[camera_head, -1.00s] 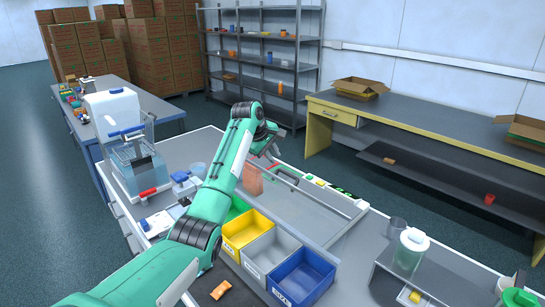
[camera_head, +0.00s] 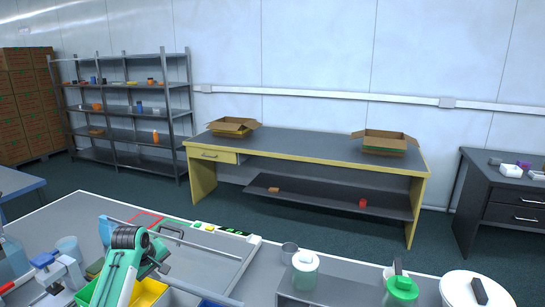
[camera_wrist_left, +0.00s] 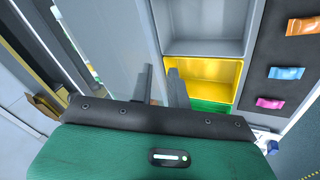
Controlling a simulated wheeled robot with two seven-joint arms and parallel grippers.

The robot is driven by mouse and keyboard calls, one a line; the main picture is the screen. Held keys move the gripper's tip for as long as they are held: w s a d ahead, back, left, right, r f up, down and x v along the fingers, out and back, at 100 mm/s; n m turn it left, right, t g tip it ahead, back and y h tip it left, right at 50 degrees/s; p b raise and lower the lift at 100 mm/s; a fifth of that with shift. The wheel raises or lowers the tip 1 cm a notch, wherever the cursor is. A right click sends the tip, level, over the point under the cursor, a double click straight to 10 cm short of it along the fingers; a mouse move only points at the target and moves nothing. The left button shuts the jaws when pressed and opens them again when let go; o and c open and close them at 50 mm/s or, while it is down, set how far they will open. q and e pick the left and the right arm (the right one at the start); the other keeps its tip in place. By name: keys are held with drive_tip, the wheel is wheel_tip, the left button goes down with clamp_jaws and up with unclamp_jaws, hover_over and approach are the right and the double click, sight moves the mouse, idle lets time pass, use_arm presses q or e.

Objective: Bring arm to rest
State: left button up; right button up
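My left arm comes in at the lower left of the head view, its green links folded over the bins. My left gripper (camera_wrist_left: 162,88) shows in the left wrist view with its two dark fingers apart and nothing between them. It is above the work table, beside the yellow bin (camera_wrist_left: 233,75). Part of this bin also shows in the head view (camera_head: 150,292). My right arm and right gripper are not in view.
A grey bin (camera_wrist_left: 205,48) and a green bin (camera_wrist_left: 210,106) adjoin the yellow one. Orange (camera_wrist_left: 303,25), blue (camera_wrist_left: 286,73) and pink (camera_wrist_left: 270,103) packets lie on a dark strip. Lidded jars (camera_head: 305,272) stand near the front. A yellow-framed bench (camera_head: 300,146) stands behind.

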use_arm(q)
drive_tip(key=s+d+f+m, duration=0.2)
drive_tip(key=s+f, duration=0.3)
drive_tip(key=s, duration=0.3)
drive_tip(key=s+d+f+m+g, duration=0.1)
drive_tip(key=s+d+f+m, duration=0.2)
drive_tip(key=s, duration=0.4)
drive_tip(key=s+d+f+m, duration=0.2)
drive_tip(key=s+f, duration=0.4)
drive_tip(key=s, duration=0.2)
drive_tip(key=s+d+r+m, duration=0.2)
drive_tip(key=s, duration=1)
drive_tip(key=s+d+r+m, duration=0.1)
drive_tip(key=s+d+m, duration=0.2)
drive_tip(key=s, duration=0.9)
wheel_tip(320, 180, down, 33)
drive_tip(key=g+b, duration=0.1)
drive_tip(key=g, duration=0.1)
drive_tip(key=s+a+f, duration=0.2)
drive_tip(key=s+f, duration=0.7)
drive_tip(key=s+a+f+g, duration=0.1)
drive_tip(key=s+a+f, duration=0.1)
drive_tip(key=s+f, duration=0.8)
drive_tip(key=shift+y+b, duration=0.35)
drive_tip(key=shift+y, duration=0.05)
